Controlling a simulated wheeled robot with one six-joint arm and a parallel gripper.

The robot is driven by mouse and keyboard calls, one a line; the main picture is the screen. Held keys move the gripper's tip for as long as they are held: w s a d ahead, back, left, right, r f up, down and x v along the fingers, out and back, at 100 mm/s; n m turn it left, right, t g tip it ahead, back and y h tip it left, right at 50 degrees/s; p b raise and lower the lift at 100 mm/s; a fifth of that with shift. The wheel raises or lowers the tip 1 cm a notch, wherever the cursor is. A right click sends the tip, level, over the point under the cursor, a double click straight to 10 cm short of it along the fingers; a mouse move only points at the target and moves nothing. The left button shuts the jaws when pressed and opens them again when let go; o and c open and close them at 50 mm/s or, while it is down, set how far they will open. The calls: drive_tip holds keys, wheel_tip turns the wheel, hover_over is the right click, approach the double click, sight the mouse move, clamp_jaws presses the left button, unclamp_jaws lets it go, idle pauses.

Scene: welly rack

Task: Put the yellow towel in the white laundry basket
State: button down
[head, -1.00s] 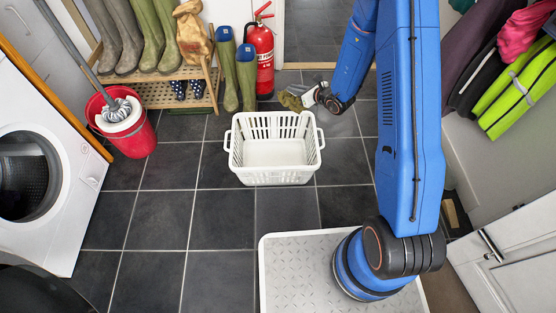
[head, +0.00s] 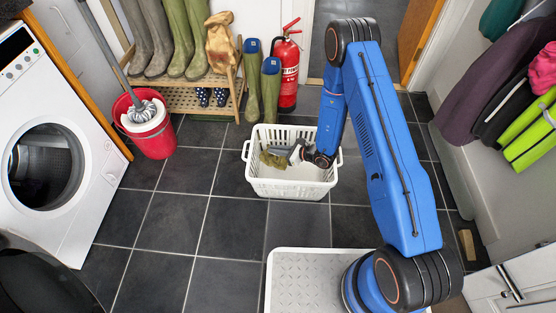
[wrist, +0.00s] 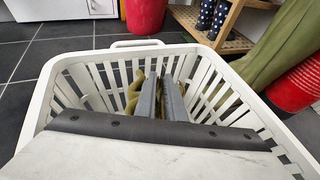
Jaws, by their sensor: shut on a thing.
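The white laundry basket (head: 288,188) stands on the dark tiled floor in the middle of the head view. Its slatted walls and rim (wrist: 40,98) surround my gripper in the wrist view. My gripper (head: 286,156) reaches over the basket's opening from the right, its fingers pointing inside. The yellow towel (head: 272,159), a dull olive-mustard cloth, hangs from the fingertips within the basket's outline. In the wrist view my gripper (wrist: 160,92) is shut on the towel (wrist: 133,92), which is largely hidden by the fingers. I cannot tell whether the towel touches the basket floor.
A red bucket (head: 152,138) with a mop stands left of the basket, near the washing machine (head: 85,110). Behind are a wooden boot rack (head: 180,97), green wellies (head: 270,90) and a red fire extinguisher (head: 288,75).

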sight(279, 157)
drive_tip(key=shift+f, duration=2.75)
drive_tip(key=shift+f, duration=0.6)
drive_tip(key=c, duration=1.8)
unclamp_jaws()
drive_tip(key=shift+c, duration=0.2)
drive_tip(key=shift+r, duration=0.75)
drive_tip(key=v, duration=1.2)
